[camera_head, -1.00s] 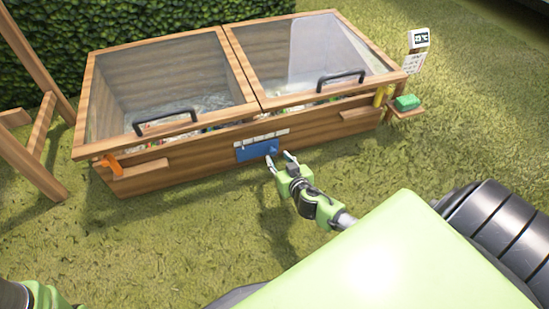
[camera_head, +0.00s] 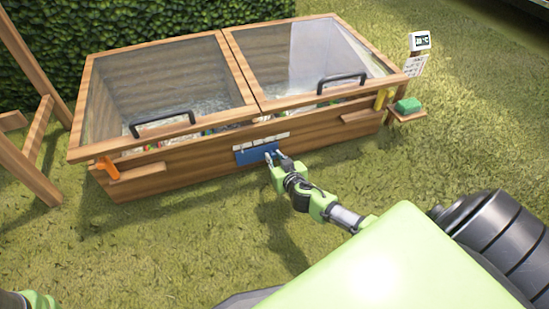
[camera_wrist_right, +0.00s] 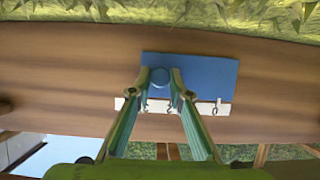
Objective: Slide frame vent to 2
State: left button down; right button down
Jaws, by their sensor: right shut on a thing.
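The blue vent slide (camera_head: 246,157) sits on the front board of the wooden cold frame (camera_head: 190,172), under a white marked strip (camera_head: 262,142). In the right wrist view, which is upside down, the blue slide (camera_wrist_right: 205,72) shows a round blue knob (camera_wrist_right: 160,76) near one end. My right gripper (camera_head: 277,157) is at the slide's right end in the head view. Its fingers (camera_wrist_right: 160,82) are on both sides of the knob and shut on it. My left gripper is not in view; only a bit of that arm shows.
Two glazed lids with black handles (camera_head: 162,123) cover the frame. An orange piece (camera_head: 107,168) hangs at its left front. A green block (camera_head: 408,104) lies on a side shelf at right, by a sign post (camera_head: 416,52). A wooden stand is at left. Open grass lies in front.

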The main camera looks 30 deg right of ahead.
jog(key=d, duration=0.2)
jog(key=s+d, duration=0.1)
jog(key=d, duration=0.2)
jog(key=s+d, duration=0.1)
jog(key=d, duration=0.1)
jog(key=shift+d, duration=0.4)
jog(key=c, duration=1.9)
grip_release()
jog(key=shift+s, duration=0.15)
jog(key=v, duration=1.1)
jog(key=shift+s+a+r, duration=0.1)
jog(key=shift+s+a, duration=0.05)
jog(key=shift+s, duration=0.15)
